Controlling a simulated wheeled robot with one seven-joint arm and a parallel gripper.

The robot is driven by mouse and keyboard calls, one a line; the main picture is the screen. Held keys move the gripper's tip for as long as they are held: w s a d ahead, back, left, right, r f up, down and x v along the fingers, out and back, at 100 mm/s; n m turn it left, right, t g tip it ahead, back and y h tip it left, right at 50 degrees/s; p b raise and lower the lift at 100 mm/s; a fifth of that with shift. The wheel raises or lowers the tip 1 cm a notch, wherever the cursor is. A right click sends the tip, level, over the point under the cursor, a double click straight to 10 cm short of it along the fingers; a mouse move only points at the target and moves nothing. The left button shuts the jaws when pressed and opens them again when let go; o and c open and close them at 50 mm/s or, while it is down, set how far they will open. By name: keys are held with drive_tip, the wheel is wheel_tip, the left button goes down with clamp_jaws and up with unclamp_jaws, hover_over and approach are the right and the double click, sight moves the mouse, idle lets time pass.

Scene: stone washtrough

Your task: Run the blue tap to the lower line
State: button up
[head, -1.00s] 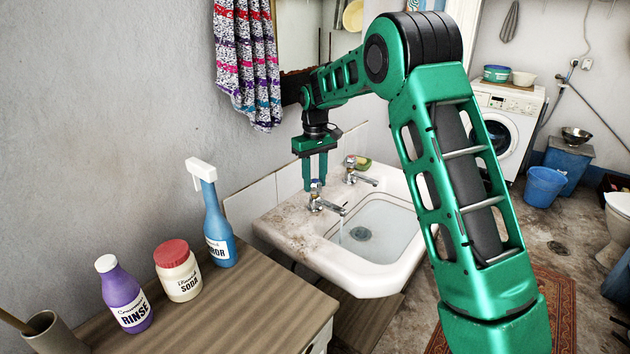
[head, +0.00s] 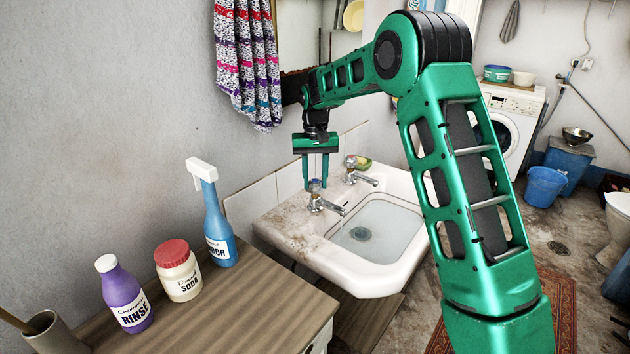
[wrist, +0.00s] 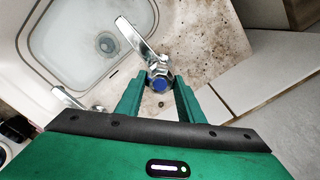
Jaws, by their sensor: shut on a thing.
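The blue tap (head: 320,202) is chrome with a blue cap and stands on the sink's near-left ledge. In the wrist view its blue-capped head (wrist: 159,82) sits between my two fingers. My gripper (head: 317,186) points down from above and is shut on this head. A thin stream seems to fall from its spout. The white sink basin (head: 408,255) holds clear, shallow water (head: 378,222) over a dark drain. In the wrist view faint lines run round the basin wall; I cannot tell the water's height against them.
A wooden counter (head: 235,315) at front left bears a blue spray bottle (head: 218,225), a red-lidded jar (head: 178,270) and a purple bottle (head: 123,295). A patterned cloth (head: 248,65) hangs on the wall.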

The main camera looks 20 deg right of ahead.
sight(314, 180)
drive_tip(key=shift+m, duration=2)
drive_tip(key=shift+a, duration=0.1)
drive_tip(key=o, duration=1.1)
drive_tip(key=shift+c, duration=0.2)
drive_tip(key=shift+r, duration=0.1)
wheel_tip(314, 180, up, 11)
drive_tip(key=shift+f, duration=0.2)
drive_tip(key=shift+w, duration=0.1)
